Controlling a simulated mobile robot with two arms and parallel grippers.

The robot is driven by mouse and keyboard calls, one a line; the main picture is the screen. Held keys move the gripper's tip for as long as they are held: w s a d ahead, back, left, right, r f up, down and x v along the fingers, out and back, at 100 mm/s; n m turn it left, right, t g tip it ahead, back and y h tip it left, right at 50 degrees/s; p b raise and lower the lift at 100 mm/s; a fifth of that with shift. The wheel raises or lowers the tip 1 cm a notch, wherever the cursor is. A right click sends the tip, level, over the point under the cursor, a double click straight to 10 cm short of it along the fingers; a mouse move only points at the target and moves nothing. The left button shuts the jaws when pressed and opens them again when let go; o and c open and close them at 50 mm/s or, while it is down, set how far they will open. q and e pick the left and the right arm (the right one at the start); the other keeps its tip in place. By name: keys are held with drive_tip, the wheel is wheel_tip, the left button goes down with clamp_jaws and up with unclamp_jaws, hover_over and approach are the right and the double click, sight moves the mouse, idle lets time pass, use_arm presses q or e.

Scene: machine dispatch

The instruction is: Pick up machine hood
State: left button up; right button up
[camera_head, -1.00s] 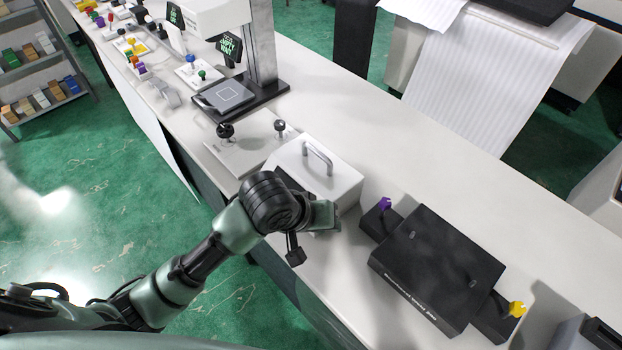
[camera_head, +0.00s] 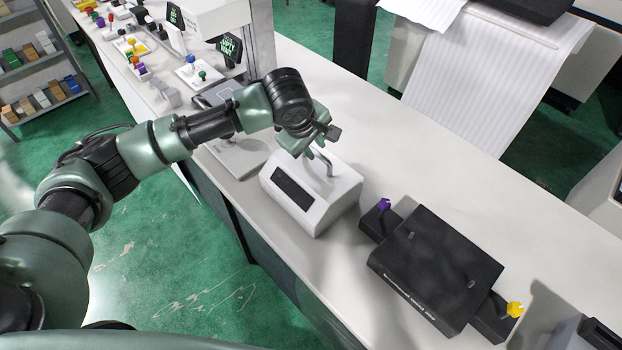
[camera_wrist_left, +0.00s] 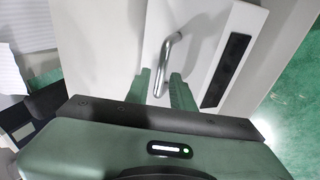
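The machine hood, a white box (camera_head: 336,192) with a dark front strip, stands on the white counter. A metal bar handle (camera_head: 327,165) is on its top. My left gripper (camera_head: 313,151) is above the hood, close to the handle, and partly covers it. The left wrist view shows the gripper's two green fingers (camera_wrist_left: 161,90) apart, with the lower end of the handle (camera_wrist_left: 168,55) showing between them. I cannot tell whether the fingers touch the handle. My right gripper is in neither view.
A black box (camera_head: 435,265) with purple and yellow knobs stands on the counter (camera_head: 400,150) to the right of the hood. A plate with black knobs (camera_head: 235,155) and a column stand (camera_head: 262,45) are on the left. The counter behind the hood is clear.

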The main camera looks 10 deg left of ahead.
sight(317, 152)
use_arm(q)
drive_tip(key=shift+p+x, duration=0.6)
drive_tip(key=shift+x, duration=1.75)
drive_tip(key=shift+s, duration=0.1)
clamp_jaws()
drive_tip(key=shift+r, duration=0.2)
